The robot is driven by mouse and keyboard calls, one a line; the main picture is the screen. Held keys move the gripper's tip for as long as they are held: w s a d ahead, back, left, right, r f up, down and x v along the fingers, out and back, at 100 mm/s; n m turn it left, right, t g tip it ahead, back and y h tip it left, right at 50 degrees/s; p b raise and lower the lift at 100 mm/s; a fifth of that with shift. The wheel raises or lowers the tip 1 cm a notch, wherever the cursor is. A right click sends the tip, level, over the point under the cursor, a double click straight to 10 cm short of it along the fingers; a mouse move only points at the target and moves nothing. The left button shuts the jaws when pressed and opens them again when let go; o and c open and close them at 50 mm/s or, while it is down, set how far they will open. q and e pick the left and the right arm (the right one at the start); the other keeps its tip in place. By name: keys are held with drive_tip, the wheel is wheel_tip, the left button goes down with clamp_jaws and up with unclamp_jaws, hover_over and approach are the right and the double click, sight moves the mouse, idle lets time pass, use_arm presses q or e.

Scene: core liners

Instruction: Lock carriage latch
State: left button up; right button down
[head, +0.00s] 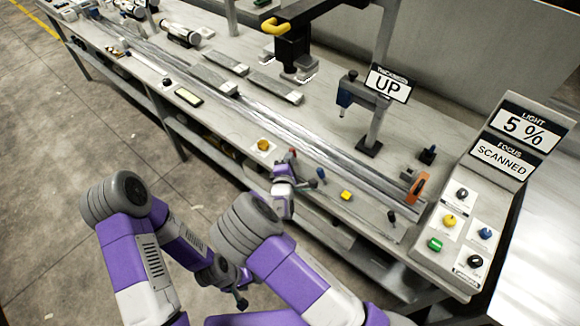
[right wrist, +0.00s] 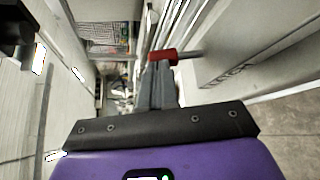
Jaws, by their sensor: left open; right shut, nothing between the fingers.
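A small red-tipped lever (head: 292,154) stands at the table's front edge, beside the long rail (head: 320,160); I cannot tell for sure whether it is the carriage latch. In the right wrist view a red grip on a metal rod (right wrist: 163,56) lies at the fingertips. My right gripper (head: 286,172) is shut and empty close beside the red lever; its fingers also show in the right wrist view (right wrist: 157,72). I cannot tell whether they touch it. My left gripper (head: 241,299) is open and empty, low in front of the table, away from the lever.
A yellow knob (head: 263,145) and a yellow block (head: 347,195) flank the lever. A black stand with a yellow handle (head: 276,26) rises behind the rail. An "UP" sign (head: 389,84) and a control panel (head: 463,225) stand right. Floor in front is clear.

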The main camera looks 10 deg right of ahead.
drive_tip(key=shift+s+d, duration=0.1)
drive_tip(key=shift+d, duration=0.1)
use_arm(q)
drive_tip(key=r+p, duration=0.1)
drive_tip(key=s+r+p, duration=0.1)
drive_tip(key=shift+r, duration=0.3)
use_arm(e)
drive_tip(key=r+v, duration=0.1)
drive_tip(key=v, duration=1.3)
drive_tip(key=shift+w+a, duration=0.2)
